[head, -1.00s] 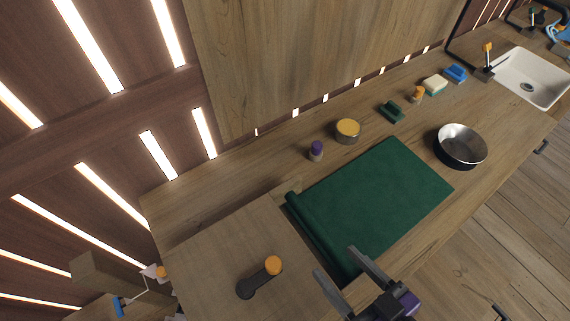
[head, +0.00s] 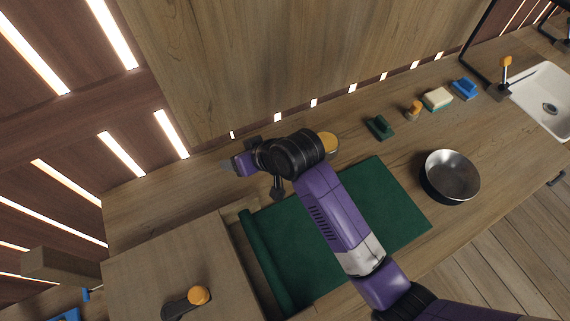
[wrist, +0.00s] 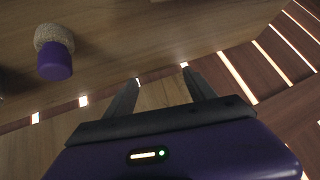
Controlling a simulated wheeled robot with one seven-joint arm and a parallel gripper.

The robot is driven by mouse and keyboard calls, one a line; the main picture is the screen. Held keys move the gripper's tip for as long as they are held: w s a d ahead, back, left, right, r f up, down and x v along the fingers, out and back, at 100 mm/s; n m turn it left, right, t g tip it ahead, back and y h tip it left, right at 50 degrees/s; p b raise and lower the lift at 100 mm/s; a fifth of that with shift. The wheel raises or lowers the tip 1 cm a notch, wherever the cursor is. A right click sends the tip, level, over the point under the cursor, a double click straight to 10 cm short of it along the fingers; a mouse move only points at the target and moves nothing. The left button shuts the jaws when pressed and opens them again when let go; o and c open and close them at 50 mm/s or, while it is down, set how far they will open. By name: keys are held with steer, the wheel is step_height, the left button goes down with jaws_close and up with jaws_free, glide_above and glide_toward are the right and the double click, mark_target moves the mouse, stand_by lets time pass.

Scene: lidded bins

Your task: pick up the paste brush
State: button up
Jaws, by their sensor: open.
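The paste brush (wrist: 55,52), a stubby purple piece with a beige bristly part, stands on the wooden counter in the upper left of the wrist view. In the head view it is hidden behind my arm. My gripper (wrist: 160,73) is open and empty, its two grey fingers apart. The brush lies to the left of the fingers in the wrist view, not between them. In the head view my gripper (head: 228,165) is over the back of the counter, near the wall, pointing left.
A yellow-topped round tin (head: 328,143) is partly behind my arm. A green mat (head: 390,205) with a rolled edge lies below it. A metal bowl (head: 452,176), green block (head: 380,127), sponge (head: 437,98) and sink (head: 540,105) are to the right. A raised wooden panel (head: 150,265) is front left.

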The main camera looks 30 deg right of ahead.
steer(key=s+d+g+h, duration=0.1)
steer(key=d+g, duration=0.1)
steer(key=d, duration=0.1)
steer(key=d+n+g+h, duration=0.1)
steer(key=d+g, duration=0.2)
steer(key=d, duration=0.1)
steer(key=s+d+g+h, duration=0.1)
steer(key=d+g, duration=0.1)
steer(key=d, duration=0.1)
steer(key=shift+s+d+r+n+g+h, duration=0.3)
steer(key=shift+d+r, duration=0.05)
steer(key=shift+r, duration=0.05)
steer(key=shift+s+d+f, duration=0.1)
steer(key=shift+s+d, duration=0.05)
steer(key=shift+d, duration=0.05)
step_height(320, 180, down, 2)
steer(key=shift+s+d+f+b, duration=0.1)
steer(key=shift+f+b, duration=0.1)
steer(key=shift+b, duration=0.5)
steer(key=shift+f+p, duration=0.55)
steer(key=shift+f, duration=2)
jaws_close()
steer(key=shift+r, duration=0.15)
